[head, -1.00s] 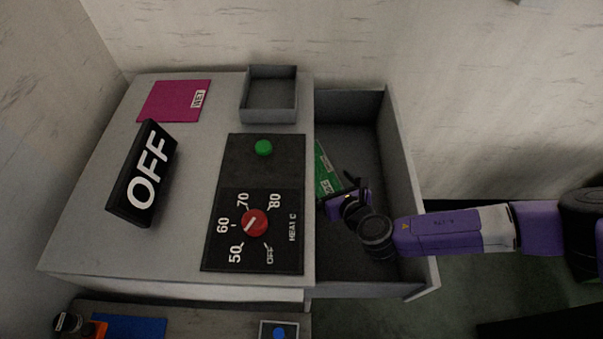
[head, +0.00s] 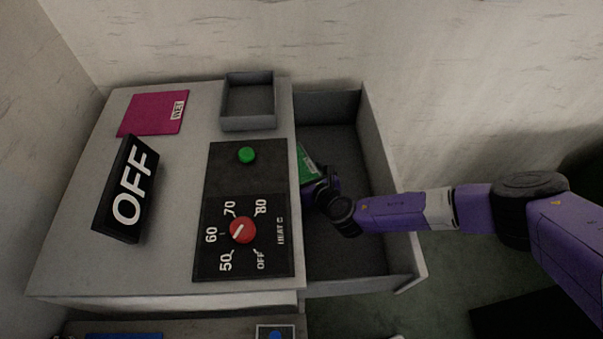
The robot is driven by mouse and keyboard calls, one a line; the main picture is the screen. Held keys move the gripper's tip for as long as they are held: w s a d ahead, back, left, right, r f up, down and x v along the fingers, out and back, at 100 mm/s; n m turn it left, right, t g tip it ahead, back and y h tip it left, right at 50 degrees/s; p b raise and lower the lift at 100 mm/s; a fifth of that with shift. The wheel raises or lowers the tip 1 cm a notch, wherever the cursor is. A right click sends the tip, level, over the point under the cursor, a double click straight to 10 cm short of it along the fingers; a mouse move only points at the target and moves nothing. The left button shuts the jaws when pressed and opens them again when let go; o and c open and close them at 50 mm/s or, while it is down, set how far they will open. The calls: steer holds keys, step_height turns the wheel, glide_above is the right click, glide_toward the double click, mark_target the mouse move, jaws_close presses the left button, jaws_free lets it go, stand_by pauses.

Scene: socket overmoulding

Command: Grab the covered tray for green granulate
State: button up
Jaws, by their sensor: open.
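The green covered tray (head: 307,163) lies in the open drawer, close to the drawer's left side. Its lower part is hidden behind my gripper, and its label is only partly visible. My gripper (head: 312,190) reaches into the drawer from the right, at the lower end of the green tray. Its jaws are open. The fingertips are dark and small here, so I cannot tell whether they are around the tray or beside it.
The open drawer (head: 375,150) has walls around my gripper.

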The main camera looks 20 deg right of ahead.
steer(key=c, duration=1.8)
steer(key=shift+c, duration=1.2)
steer(key=shift+r, duration=0.15)
